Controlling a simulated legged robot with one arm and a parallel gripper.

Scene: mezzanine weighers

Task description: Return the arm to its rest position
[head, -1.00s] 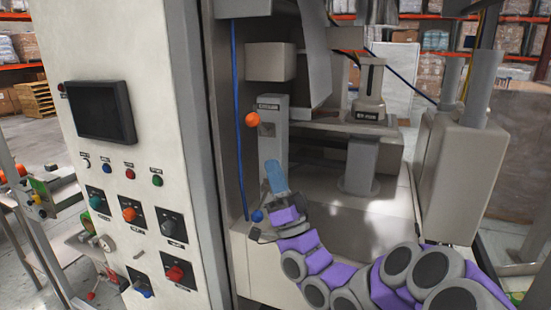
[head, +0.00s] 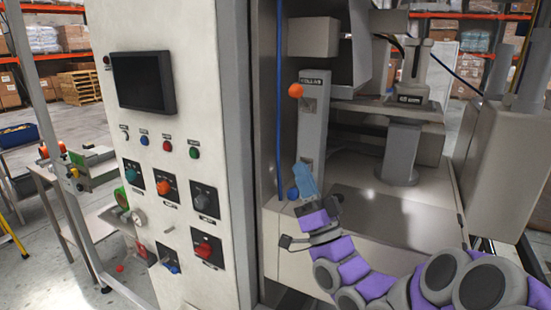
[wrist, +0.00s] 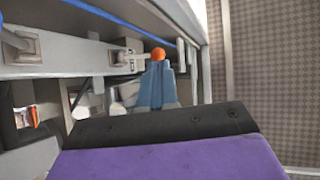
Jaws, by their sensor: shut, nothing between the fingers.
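My gripper (head: 305,178) shows in the head view as a pair of light blue fingers pointing up, in front of the grey lever column inside the machine bay. Its fingers are closed together and hold nothing. My purple and grey arm stretches from the lower right corner to it. In the wrist view the gripper (wrist: 155,88) points away from the camera, with an orange ball knob (wrist: 158,54) beyond its tips. In the head view the orange knob (head: 296,90) sits above the gripper, apart from it. A blue ball knob (head: 293,194) is just left of the fingers.
A control cabinet (head: 235,120) with a dark screen (head: 143,82), buttons and rotary switches stands left of the arm. A grey box housing (head: 500,150) stands on the right. A metal deck (head: 400,215) lies behind the arm. Pallet racks are in the background.

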